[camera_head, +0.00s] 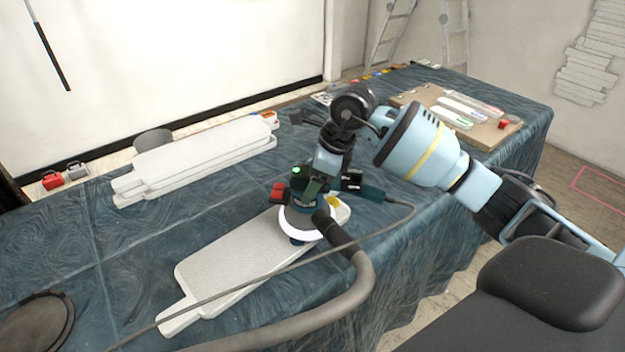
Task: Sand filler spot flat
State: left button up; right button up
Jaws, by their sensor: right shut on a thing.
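A white textured relief panel (225,265) lies flat on the cloth-covered table, its narrow end toward the lower left. A dark teal sander (372,193) with a pale round skirt stands over the panel's far right end. My right gripper (308,190) comes down from above and is shut on the sander. A thick grey hose (350,290) and a thin cable run from the sander. I cannot make out a filler spot; the sander covers that end of the panel. I cannot tell whether the pad touches the panel. My left gripper is not in view.
White panels (200,155) lie stacked at the back left of the table (110,240). A board (490,133) with several flat tools lies at the far right. A dark round object (35,325) is at the near left. Ladders (452,35) stand behind.

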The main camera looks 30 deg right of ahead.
aim_at(295, 209)
jog(key=shift+f+b, duration=0.7)
jog(key=shift+f, duration=1)
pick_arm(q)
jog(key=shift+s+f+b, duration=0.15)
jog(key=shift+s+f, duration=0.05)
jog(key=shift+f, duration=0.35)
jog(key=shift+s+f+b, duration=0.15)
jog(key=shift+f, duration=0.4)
pick_arm(e)
jog(key=shift+w, duration=0.1)
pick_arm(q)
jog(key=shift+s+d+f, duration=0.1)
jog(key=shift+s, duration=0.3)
pick_arm(e)
jog(key=shift+f, duration=0.15)
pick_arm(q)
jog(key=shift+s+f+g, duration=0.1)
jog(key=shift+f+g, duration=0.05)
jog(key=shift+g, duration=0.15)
pick_arm(e)
jog(key=shift+f, duration=0.2)
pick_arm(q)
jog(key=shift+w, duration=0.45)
pick_arm(e)
jog(key=shift+a, duration=0.25)
